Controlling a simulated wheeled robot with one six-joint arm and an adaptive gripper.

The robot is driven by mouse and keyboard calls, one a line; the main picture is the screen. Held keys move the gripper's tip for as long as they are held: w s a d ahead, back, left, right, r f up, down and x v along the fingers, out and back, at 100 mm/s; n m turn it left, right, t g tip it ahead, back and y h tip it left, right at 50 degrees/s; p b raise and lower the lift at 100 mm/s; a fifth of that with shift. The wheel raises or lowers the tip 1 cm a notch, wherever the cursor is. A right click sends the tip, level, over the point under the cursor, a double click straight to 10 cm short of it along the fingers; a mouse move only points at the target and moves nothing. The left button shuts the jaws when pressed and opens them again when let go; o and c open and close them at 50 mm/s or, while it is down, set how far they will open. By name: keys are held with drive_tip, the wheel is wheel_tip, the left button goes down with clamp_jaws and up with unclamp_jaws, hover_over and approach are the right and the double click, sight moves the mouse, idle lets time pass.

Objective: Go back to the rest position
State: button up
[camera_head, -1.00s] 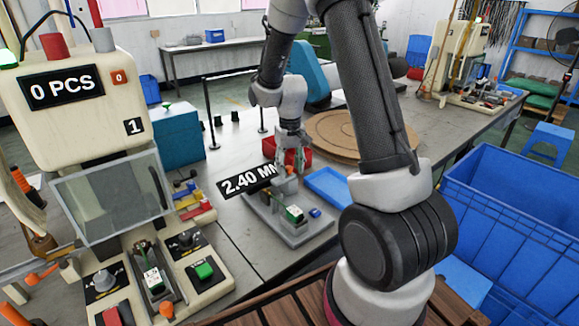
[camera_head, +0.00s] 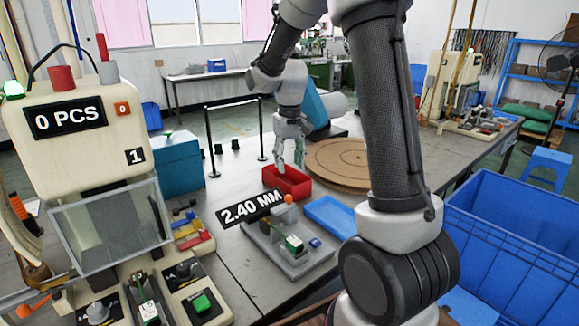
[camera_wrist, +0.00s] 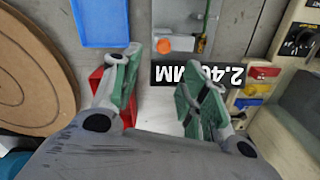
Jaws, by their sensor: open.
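My gripper (camera_head: 289,158) is raised over the table near the red bin (camera_head: 287,181), with its fingers pointing down. In the wrist view my gripper (camera_wrist: 158,84) has its two green-padded fingers wide apart and nothing between them. The red bin (camera_wrist: 97,85) shows partly behind the left finger there. The grey gauge fixture (camera_head: 300,262) with the 2.40 MM sign (camera_head: 251,208) stands in front of my gripper, apart from it. A white-and-green part (camera_head: 294,244) sits on that fixture.
A blue tray (camera_head: 331,215) lies beside the fixture, and a round brown board (camera_head: 342,163) lies behind it. The moulding machine (camera_head: 75,130) with a clear guard stands at the left. A large blue crate (camera_head: 520,245) stands at the right.

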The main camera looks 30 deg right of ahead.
idle(0.3)
drive_tip(key=s+r+t, duration=0.2)
drive_tip(key=s+r, duration=0.4)
drive_tip(key=s, duration=0.7)
drive_tip(key=s+r+t, duration=0.2)
drive_tip(key=s+r, duration=0.4)
drive_tip(key=s, duration=0.7)
drive_tip(key=shift+n, duration=0.4)
